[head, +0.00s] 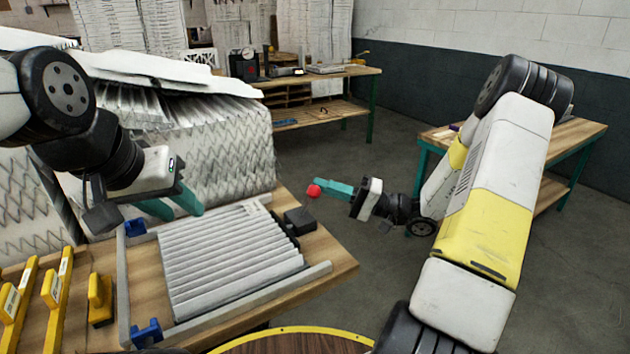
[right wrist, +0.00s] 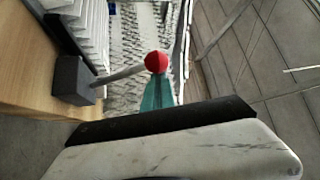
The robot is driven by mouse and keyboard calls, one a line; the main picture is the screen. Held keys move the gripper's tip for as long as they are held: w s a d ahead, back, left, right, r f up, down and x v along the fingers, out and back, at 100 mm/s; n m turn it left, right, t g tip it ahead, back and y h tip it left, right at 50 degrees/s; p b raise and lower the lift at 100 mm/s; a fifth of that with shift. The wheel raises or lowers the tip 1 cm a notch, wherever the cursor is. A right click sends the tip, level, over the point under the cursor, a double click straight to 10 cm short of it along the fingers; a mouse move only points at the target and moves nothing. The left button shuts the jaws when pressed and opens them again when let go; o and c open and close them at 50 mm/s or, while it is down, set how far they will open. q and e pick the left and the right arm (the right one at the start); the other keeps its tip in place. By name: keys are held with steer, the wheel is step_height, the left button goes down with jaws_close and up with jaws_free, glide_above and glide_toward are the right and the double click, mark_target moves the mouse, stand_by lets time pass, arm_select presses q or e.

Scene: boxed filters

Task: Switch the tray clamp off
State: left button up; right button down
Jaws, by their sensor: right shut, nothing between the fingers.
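The clamp switch is a dark grey box (head: 300,220) at the tray's right end, with a lever ending in a red knob (head: 313,191). In the right wrist view the grey lever (right wrist: 118,75) runs from the box (right wrist: 73,90) to the red knob (right wrist: 156,62). My right gripper (head: 325,188) is shut and empty, its teal fingertips right at the knob; whether they touch it I cannot tell. A pleated white filter (head: 230,258) lies in the tray, between grey rails (head: 265,304) with blue clamps (head: 147,333). My left gripper (head: 182,211) is open and empty above the tray's far left.
Yellow-handled tools (head: 100,299) lie on the wooden table at left. Large stacked filters (head: 225,150) stand behind the tray. A workbench (head: 325,73) is at the back, another table (head: 572,137) at right. Open floor lies between.

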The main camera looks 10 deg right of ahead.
steer(key=shift+s+f, duration=0.15)
steer(key=shift+s, duration=0.05)
steer(key=v, duration=0.7)
steer(key=shift+d, duration=0.35)
steer(key=s+a+r+n+g+h, duration=0.3)
steer(key=s+a+r+g+h, duration=0.2)
steer(key=s+a+g+h, duration=0.6)
steer(key=s+d+r+m+t+h, duration=0.1)
steer(key=s+d+r+t+h, duration=0.4)
steer(key=t, duration=0.5)
step_height(320, 180, up, 3)
steer(key=shift+s+d+f+h, duration=0.15)
steer(key=shift+s+d+h, duration=0.1)
steer(key=shift+s+h, duration=0.4)
